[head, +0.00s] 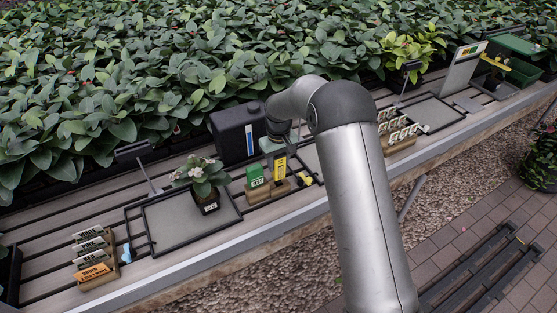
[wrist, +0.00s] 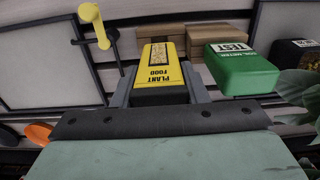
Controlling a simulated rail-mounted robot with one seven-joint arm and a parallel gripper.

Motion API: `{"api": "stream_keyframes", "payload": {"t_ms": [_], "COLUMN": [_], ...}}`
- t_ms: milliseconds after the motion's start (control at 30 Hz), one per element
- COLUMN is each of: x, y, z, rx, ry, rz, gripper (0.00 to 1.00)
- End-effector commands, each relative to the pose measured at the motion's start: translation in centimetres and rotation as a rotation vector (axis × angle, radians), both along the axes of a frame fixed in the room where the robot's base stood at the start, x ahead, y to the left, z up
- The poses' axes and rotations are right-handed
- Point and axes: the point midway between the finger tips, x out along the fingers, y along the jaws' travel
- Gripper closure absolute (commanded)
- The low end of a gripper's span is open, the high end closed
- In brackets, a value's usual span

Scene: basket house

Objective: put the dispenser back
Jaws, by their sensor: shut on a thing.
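The dispenser is a yellow and black box labelled PLANT FOOD (wrist: 160,72). It stands out between the two grey fingers of my gripper (wrist: 158,90) in the wrist view, which are shut on it. In the head view the yellow dispenser (head: 280,168) hangs below my gripper (head: 277,153), at the right part of a wooden stand (head: 258,196). Wooden blocks of the stand (wrist: 213,42) show just beyond the dispenser in the wrist view. I cannot tell whether the dispenser touches the stand.
A green test box (head: 255,176) is on the stand's left part, close beside the dispenser. A yellow scoop (wrist: 97,25) lies to the other side. A potted plant (head: 204,188) stands on a grey tray (head: 170,235). A dark canister (head: 234,135) stands behind.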

Motion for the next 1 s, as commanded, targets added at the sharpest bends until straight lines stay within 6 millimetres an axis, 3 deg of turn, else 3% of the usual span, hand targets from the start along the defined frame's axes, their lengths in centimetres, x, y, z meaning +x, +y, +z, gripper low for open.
{"api": "stream_keyframes", "payload": {"t_ms": [567, 1000], "x": [0.0, 0.0], "y": [0.0, 0.0], "z": [-0.7, -3.0], "rx": [0.0, 0.0], "ry": [0.0, 0.0], "rz": [0.0, 0.0], "gripper": [0.77, 0.77]}}
